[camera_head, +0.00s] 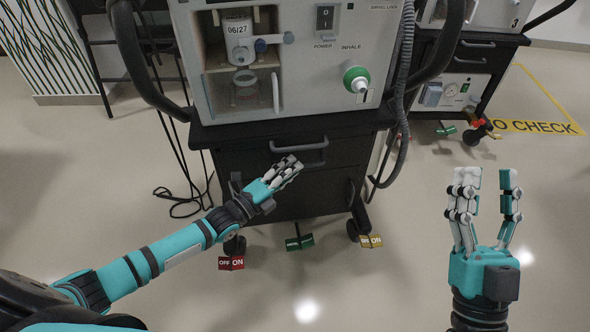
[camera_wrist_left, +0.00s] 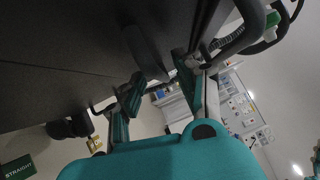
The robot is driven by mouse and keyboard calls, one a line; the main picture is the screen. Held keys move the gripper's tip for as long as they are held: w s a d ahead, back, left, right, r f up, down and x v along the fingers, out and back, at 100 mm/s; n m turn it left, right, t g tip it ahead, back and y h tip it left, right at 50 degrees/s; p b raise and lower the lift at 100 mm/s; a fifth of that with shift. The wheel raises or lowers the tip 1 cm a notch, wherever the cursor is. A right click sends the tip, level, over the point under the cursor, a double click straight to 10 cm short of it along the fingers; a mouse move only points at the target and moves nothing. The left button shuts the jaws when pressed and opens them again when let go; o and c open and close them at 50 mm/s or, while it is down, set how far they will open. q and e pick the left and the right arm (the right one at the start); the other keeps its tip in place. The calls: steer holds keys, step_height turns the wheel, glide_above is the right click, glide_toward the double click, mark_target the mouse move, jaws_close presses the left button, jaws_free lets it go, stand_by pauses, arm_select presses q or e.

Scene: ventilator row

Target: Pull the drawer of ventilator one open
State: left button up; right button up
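The nearest ventilator (camera_head: 290,60) stands on a dark cart; no number is visible on it. The cart's top drawer (camera_head: 245,158) looks shut, with a grey bar handle (camera_head: 298,146) on its front. My left gripper (camera_head: 288,168) is just below and in front of this handle in the head view. In the left wrist view its fingers (camera_wrist_left: 158,95) are apart, with the dark handle (camera_wrist_left: 145,55) just beyond and between them; contact cannot be told. My right gripper (camera_head: 489,178) is open and empty over the floor at the right.
A lower cupboard door with an upright handle (camera_head: 350,193) is under the drawer. Coloured pedal tags (camera_head: 231,263) sit by the cart's castors. A grey hose (camera_head: 398,110) hangs at its right side. Another cart (camera_head: 468,75) marked 3 stands behind right. The front floor is clear.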

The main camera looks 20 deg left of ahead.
arm_select(q)
steer(key=shift+x, duration=0.9)
steer(key=shift+s, duration=0.1)
jaws_close()
